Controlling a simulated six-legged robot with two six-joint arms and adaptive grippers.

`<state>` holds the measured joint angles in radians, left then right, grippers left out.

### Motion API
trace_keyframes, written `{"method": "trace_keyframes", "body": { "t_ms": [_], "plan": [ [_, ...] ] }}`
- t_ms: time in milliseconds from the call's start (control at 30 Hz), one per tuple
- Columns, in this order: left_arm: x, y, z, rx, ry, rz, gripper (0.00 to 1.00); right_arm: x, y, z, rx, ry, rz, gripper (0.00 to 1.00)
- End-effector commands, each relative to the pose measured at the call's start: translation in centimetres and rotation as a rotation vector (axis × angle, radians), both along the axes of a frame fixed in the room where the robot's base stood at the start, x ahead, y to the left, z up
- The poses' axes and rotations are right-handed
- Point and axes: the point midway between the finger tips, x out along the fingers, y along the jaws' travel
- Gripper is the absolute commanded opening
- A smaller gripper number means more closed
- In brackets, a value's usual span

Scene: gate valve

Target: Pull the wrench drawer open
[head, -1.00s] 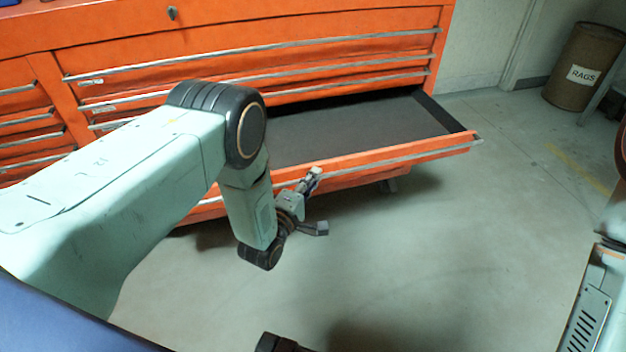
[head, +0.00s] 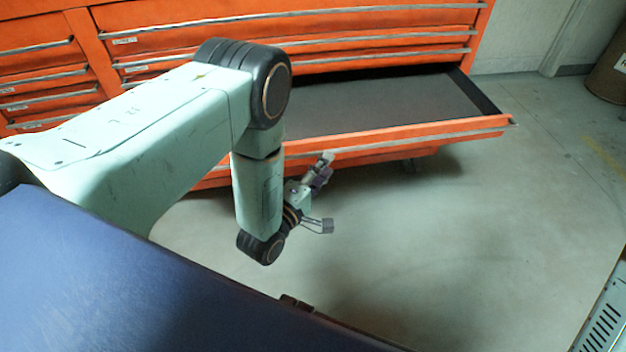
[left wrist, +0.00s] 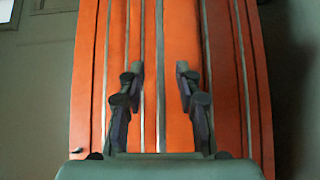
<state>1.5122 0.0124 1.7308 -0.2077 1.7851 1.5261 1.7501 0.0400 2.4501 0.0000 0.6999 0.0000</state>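In the left wrist view the open fingers (left wrist: 160,72) face orange drawer fronts and handle strips. My right gripper is out of view.
Other drawers of the orange cabinet (head: 380,18) are shut above and to the left. Clear concrete floor (head: 470,230) lies in front and to the right. A brown drum (head: 608,75) stands at the far right by the wall.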

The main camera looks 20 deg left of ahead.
Motion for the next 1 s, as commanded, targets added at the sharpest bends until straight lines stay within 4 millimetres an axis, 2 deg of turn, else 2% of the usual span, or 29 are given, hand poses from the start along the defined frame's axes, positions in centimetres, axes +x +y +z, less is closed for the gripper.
{"method": "trace_keyframes", "body": {
  "t_ms": [100, 300, 1000],
  "plan": [
    [-2.3, 0.5, -0.1, -0.001, 0.004, 0.001, 0.34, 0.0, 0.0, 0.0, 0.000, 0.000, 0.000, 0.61],
    [-4.4, 0.8, -0.1, -0.001, 0.002, 0.000, 0.34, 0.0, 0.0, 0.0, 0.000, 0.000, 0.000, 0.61],
    [-4.8, 0.9, -0.2, 0.040, -0.001, -0.001, 0.34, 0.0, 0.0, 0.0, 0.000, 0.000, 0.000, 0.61]
  ]
}}
